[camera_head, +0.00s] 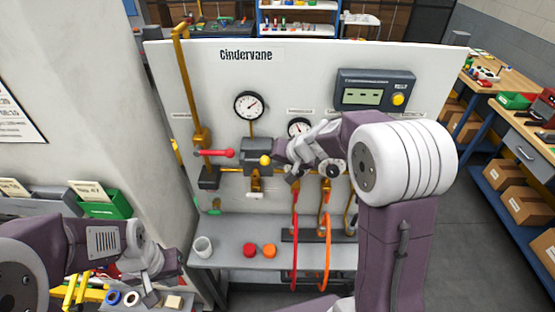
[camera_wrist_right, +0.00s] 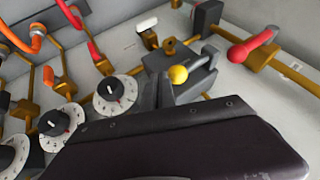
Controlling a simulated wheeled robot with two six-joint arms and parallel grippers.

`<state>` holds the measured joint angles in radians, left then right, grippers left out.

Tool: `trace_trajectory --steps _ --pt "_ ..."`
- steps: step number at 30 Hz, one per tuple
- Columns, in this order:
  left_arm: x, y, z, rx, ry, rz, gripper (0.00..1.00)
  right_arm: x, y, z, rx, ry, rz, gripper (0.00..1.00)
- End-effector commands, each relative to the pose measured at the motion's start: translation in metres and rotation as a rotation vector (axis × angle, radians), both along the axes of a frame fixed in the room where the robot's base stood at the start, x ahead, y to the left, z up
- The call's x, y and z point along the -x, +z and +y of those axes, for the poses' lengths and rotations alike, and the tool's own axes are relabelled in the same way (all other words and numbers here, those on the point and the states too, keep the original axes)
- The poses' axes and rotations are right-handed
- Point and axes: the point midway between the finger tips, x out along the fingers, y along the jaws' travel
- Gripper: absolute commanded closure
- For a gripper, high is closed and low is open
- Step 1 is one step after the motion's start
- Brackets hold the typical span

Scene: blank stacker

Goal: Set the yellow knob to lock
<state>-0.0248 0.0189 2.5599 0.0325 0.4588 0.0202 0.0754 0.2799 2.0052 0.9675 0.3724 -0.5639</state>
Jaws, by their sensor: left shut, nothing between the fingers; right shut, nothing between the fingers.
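The yellow knob (camera_head: 265,160) is a small ball on a fitting on the white panel, left of my right gripper. It also shows in the right wrist view (camera_wrist_right: 178,74), on a dark grey block. A white tab hangs below it in the head view. My right gripper (camera_head: 291,178) is shut and empty, just right of and slightly below the knob; I cannot tell whether they touch. My left gripper (camera_head: 152,297) is shut and empty at the lower left, far from the knob. No lock marking is readable.
A red handle (camera_head: 222,153) sits left of the knob. Gauges (camera_head: 248,105), a display box (camera_head: 373,92) with a yellow button, and orange hoses (camera_head: 325,245) surround the area. White dials (camera_wrist_right: 115,93) lie near my right wrist.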

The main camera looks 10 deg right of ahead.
Motion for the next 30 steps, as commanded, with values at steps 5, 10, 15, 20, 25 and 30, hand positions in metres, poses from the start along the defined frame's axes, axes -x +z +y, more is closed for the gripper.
trace_trajectory --steps 5,10,15,20,25,30 --pt "0.0 0.0 0.0 0.0 0.0 0.0 1.0 0.0 0.0 0.001 0.0 0.0 0.0 1.0" --pt "0.0 0.008 0.0 0.0 0.0 0.0 1.0 -0.007 0.002 0.026 0.001 0.006 0.003 1.0" --pt "0.0 0.011 0.0 0.0 0.0 0.0 1.0 -0.012 0.001 0.045 0.0 0.003 0.001 1.0" --pt "0.0 0.01 0.0 0.0 0.0 0.0 1.0 -0.013 0.0 0.047 -0.001 0.002 0.0 1.0" --pt "0.0 0.01 0.0 0.0 0.0 0.0 1.0 -0.013 0.0 0.047 -0.001 0.002 0.0 1.0" --pt "0.0 0.007 0.0 0.0 0.0 0.0 1.0 -0.015 -0.002 0.046 -0.003 0.003 -0.001 1.0"
